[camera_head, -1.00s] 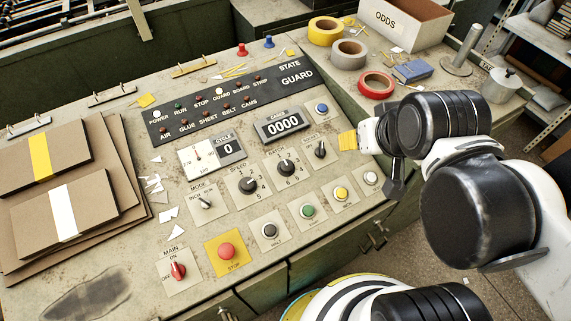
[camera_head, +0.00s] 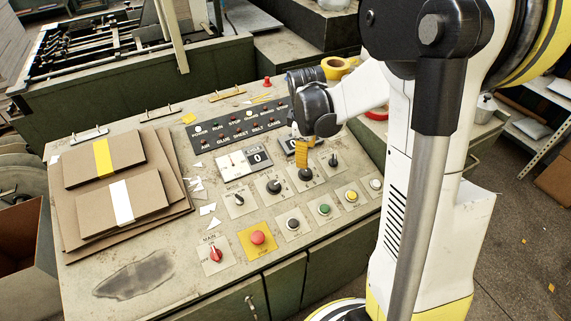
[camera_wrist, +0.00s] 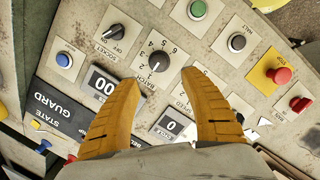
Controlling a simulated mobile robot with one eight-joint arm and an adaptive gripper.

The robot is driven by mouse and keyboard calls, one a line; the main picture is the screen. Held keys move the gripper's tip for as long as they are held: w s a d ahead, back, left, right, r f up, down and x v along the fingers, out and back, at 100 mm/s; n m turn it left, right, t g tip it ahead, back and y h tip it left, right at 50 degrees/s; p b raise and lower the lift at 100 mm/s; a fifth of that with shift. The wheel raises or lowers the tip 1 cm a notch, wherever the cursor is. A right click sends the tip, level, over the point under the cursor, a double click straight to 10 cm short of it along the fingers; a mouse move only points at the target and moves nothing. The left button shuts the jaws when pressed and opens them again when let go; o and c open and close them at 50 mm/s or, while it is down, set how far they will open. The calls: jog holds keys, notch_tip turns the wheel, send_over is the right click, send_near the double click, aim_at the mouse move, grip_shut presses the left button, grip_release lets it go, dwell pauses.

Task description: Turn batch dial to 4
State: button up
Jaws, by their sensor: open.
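The batch dial (camera_wrist: 158,62) is a round black knob on a pale plate marked BATCH, with numbers around it. In the wrist view it lies just beyond and between my fingertips; its exact setting is hard to read. In the head view the dial (camera_head: 305,175) shows just below my yellow fingers, partly covered by them. My gripper (camera_wrist: 163,82) is open and empty, its two yellow fingers spread on either side of the dial's near edge. It points down at the panel. I cannot tell whether the fingertips touch the plate.
The speed dial (camera_head: 273,187) is left of the batch dial, and the socket switch (camera_head: 333,161) is right. Green (camera_head: 324,209) and yellow (camera_head: 351,196) buttons sit in front. A red stop button (camera_head: 257,238) and red main switch (camera_head: 215,254) are farther left. Cardboard stacks (camera_head: 135,219) lie left.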

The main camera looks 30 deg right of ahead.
aim_at(306, 171)
jog(key=f+b, duration=0.1)
jog(key=f, duration=0.2)
jog(key=w+d+f+b, duration=0.1)
jog(key=f, duration=0.3)
jog(key=f+b, duration=0.2)
jog(key=f, duration=0.1)
jog(key=shift+w+d+f, duration=0.15)
jog(key=shift+w+d, duration=0.05)
jog(key=shift+d, duration=0.05)
grip_shut()
